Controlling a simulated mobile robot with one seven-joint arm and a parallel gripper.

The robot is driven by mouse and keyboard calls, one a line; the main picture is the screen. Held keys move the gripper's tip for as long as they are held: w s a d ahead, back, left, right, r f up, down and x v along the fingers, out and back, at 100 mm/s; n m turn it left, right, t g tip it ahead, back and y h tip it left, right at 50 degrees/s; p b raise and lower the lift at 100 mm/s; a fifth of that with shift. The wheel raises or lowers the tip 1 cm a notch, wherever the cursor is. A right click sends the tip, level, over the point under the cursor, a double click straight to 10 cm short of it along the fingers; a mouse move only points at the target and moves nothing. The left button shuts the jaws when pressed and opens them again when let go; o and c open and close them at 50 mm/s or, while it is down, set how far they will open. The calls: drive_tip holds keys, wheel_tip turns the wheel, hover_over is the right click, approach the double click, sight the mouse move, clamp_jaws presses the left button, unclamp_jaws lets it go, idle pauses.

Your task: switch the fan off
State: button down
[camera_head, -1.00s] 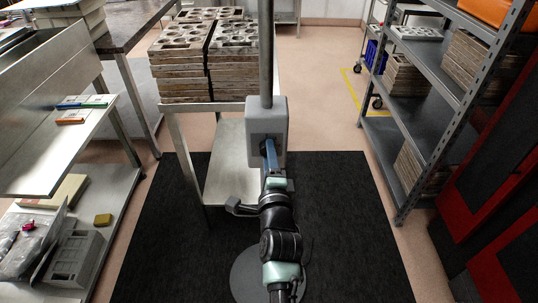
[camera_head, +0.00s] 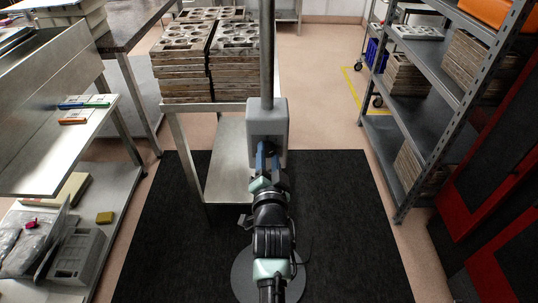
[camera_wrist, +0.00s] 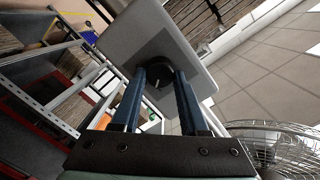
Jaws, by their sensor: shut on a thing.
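A grey switch box (camera_head: 267,116) is fixed on an upright metal pole above a round base. In the wrist view the box (camera_wrist: 143,30) has a darker plate and a round black knob (camera_wrist: 179,50) with a small pale mark. My gripper (camera_head: 268,150) reaches the lower front of the box in the head view. In the wrist view its two blue fingers (camera_wrist: 160,80) lie on either side of the knob and are shut on it. Part of the fan's wire cage (camera_wrist: 275,148) shows at lower right. The fan is not visible in the head view.
A steel table with stacked mould trays (camera_head: 190,58) stands behind and left of the pole. A grey shelf rack (camera_head: 425,105) stands at right, a steel bench (camera_head: 40,150) at left. The pole stands on a black mat (camera_head: 340,220) with clear space to the right.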

drive_tip(key=n+b, duration=0.1)
drive_tip(key=n, duration=0.4)
drive_tip(key=shift+a+f+b, duration=0.1)
drive_tip(key=shift+a+b, duration=0.05)
drive_tip(key=shift+b, duration=0.15)
drive_tip(key=n+h+b, duration=0.1)
drive_tip(key=n, duration=0.4)
drive_tip(key=shift+b, duration=0.4)
drive_tip(key=shift+n, duration=0.3)
drive_tip(key=shift+c, duration=2.2)
unclamp_jaws()
drive_tip(key=shift+s+a, duration=0.1)
